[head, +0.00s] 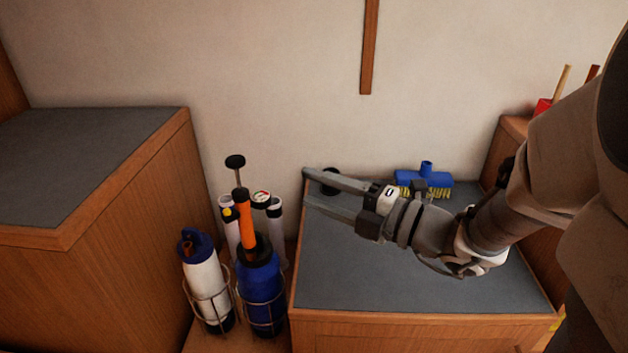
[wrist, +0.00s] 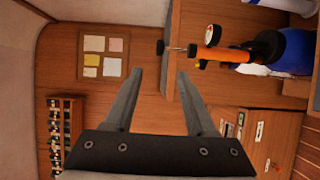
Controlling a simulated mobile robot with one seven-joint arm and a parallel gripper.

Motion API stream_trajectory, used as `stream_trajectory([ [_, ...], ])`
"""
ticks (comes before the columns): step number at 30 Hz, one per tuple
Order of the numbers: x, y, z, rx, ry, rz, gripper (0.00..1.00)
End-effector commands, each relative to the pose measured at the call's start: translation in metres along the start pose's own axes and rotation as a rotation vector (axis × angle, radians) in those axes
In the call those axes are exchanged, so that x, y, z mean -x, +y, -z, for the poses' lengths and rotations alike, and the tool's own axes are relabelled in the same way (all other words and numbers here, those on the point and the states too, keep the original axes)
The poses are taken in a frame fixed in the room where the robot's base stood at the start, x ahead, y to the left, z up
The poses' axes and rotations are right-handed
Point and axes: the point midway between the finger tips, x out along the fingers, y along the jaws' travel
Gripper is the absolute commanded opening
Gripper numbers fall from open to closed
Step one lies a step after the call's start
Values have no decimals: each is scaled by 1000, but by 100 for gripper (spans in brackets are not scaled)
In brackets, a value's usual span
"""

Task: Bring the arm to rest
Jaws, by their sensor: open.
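My gripper (head: 306,187) is open and empty, stretched out to the left above the grey-topped cabinet in the head view. Its two fingers stand apart near the cabinet's left back corner, close to the wall. In the wrist view my gripper (wrist: 160,73) shows both grey fingers spread with nothing between them. My arm comes in from the right side of the head view and is bent, with its forearm over the cabinet.
Left of the gripper stand a blue pump bottle (head: 261,285) and a white bottle (head: 205,280) in wire holders. A blue brush (head: 424,180) lies behind my wrist. A taller grey-topped cabinet (head: 80,150) is at left. The wrist view shows a pinboard (wrist: 103,57).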

Motion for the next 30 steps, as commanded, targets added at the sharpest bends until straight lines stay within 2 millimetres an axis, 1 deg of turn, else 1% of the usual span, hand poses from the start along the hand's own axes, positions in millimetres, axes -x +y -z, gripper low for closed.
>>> stream_trajectory([
  [6,-1,0,3,25,12,7,56],
  [8,-1,0,10,73,37,23,56],
  [11,-3,-1,31,231,119,67,56],
  [14,0,-7,59,471,242,123,56],
  [15,2,-10,71,577,298,143,56],
  [17,7,-16,86,735,382,170,56],
  [18,11,-20,94,842,439,184,56],
  [20,18,-26,106,1002,525,201,56],
  [21,23,-30,112,1110,585,210,56],
  [25,43,-44,127,1458,788,223,56],
  [30,72,-57,131,1908,1079,205,56],
])
